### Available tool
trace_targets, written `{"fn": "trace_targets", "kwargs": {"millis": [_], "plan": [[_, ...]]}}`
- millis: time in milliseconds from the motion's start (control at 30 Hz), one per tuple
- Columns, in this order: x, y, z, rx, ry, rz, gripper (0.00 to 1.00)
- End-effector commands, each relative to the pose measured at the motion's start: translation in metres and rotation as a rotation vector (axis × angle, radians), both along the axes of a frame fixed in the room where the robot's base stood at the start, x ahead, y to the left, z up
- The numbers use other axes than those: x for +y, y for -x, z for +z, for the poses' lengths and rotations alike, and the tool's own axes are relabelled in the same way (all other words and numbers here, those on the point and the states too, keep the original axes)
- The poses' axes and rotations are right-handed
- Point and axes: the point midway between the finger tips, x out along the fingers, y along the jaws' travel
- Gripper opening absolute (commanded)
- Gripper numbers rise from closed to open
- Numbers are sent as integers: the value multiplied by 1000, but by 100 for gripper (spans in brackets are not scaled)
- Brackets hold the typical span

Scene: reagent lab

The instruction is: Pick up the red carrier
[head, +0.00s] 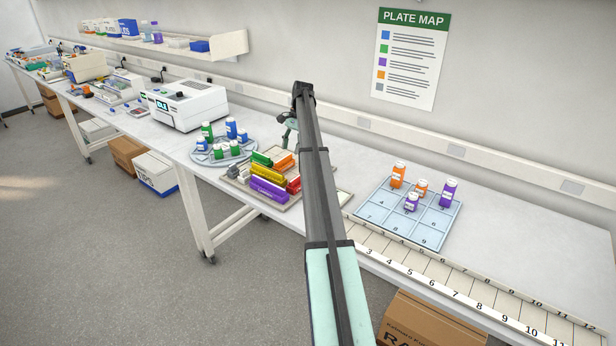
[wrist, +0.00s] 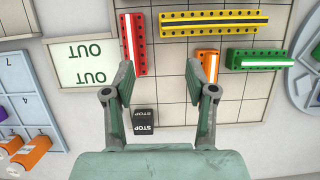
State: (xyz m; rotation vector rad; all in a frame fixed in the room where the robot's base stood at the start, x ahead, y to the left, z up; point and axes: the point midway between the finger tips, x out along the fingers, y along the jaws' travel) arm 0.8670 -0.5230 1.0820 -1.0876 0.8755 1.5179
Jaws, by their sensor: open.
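The red carrier (wrist: 139,45) lies on a gridded board (wrist: 175,75) in the wrist view, a bar with a white strip and dark holes along its edge. In the head view it shows at the right end of the carrier group (head: 293,185). My gripper (wrist: 160,82) is open and empty. Its fingers point toward the board, and the left fingertip appears just below the carrier's near end in the picture. I cannot tell its height above the board. In the head view the gripper (head: 290,133) is partly hidden by my arm.
A yellow carrier (wrist: 215,23), an orange block (wrist: 207,60) and a green carrier (wrist: 257,60) lie on the board. An OUT panel (wrist: 92,63) and a bottle tray (head: 387,215) are beside the board.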

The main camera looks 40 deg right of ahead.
Motion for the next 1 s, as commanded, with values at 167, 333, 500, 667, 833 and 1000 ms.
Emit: {"fn": "trace_targets", "kwargs": {"millis": [167, 333, 500, 667, 833, 1000], "plan": [[-31, 34, 22, 16, -53, 15, 56], [-30, 38, 13, 18, -62, 20, 56], [-24, 40, -5, 18, -59, 19, 56], [-16, 41, -25, 18, -58, 18, 56], [-8, 43, -45, 18, -59, 19, 56], [4, 46, -67, 18, -59, 19, 56]]}}
